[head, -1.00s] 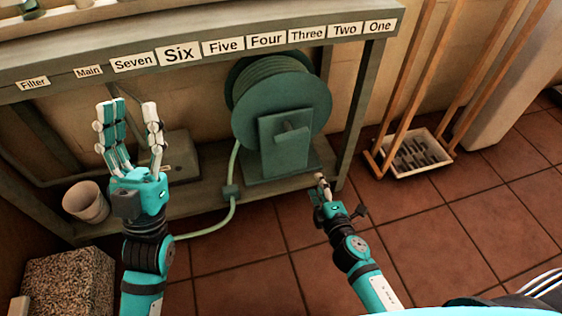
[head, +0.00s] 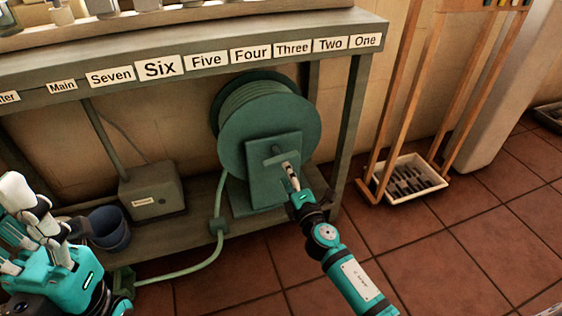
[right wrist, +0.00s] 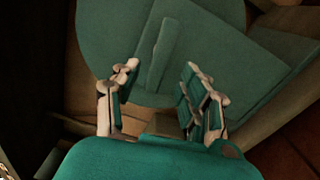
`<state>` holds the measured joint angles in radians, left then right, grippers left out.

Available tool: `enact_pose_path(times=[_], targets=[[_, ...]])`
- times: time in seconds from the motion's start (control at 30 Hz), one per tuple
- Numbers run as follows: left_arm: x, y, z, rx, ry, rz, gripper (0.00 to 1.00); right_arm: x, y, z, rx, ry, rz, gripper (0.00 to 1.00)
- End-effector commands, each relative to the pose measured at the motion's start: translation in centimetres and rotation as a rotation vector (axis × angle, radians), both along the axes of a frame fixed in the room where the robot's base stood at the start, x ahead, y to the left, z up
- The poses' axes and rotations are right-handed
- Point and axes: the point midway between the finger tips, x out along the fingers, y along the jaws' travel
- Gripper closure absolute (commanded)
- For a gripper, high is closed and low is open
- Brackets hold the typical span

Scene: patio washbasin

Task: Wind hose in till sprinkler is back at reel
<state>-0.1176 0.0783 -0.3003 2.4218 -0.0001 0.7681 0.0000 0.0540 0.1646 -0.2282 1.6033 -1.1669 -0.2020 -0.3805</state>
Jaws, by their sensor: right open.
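The green hose reel (head: 262,118) stands on the low shelf under the bench. A handle bar (right wrist: 158,55) sticks out from its front plate. My right gripper (head: 290,172) is in front of that plate, close to the handle. In the right wrist view my open fingers (right wrist: 158,88) are spread, with the bar ahead between them; contact is not visible.
A grey box (head: 152,190) and a dark bucket (head: 109,228) are on the left of the shelf. A bench leg (head: 350,130) stands right of the reel. A wooden rack with a tray (head: 408,180) is further right. The tiled floor between is clear.

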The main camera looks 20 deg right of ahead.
Motion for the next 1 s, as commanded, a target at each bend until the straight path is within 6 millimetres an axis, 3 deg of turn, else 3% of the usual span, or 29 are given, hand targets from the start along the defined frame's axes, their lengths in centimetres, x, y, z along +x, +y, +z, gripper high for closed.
enact_pose_path(times=[0.1,0.3,0.5,0.77,1.0], targets=[[0.0,0.0,-0.1,0.001,-0.012,0.001,0.62,2.7,0.1,-0.1,0.000,-0.002,0.000,0.56],[0.2,-0.2,0.0,0.006,-0.026,0.002,0.62,5.6,0.2,-0.2,0.000,-0.001,0.000,0.56],[0.1,-0.2,0.7,0.008,-0.043,0.003,0.62,6.8,0.3,-0.1,0.000,0.000,0.001,0.56],[-0.2,-0.1,1.0,0.004,-0.057,0.002,0.62,6.8,0.3,-0.1,0.001,0.001,0.001,0.56],[-0.1,-0.1,0.9,0.004,-0.055,0.002,0.62,6.8,0.3,0.0,0.001,0.001,0.000,0.87]])
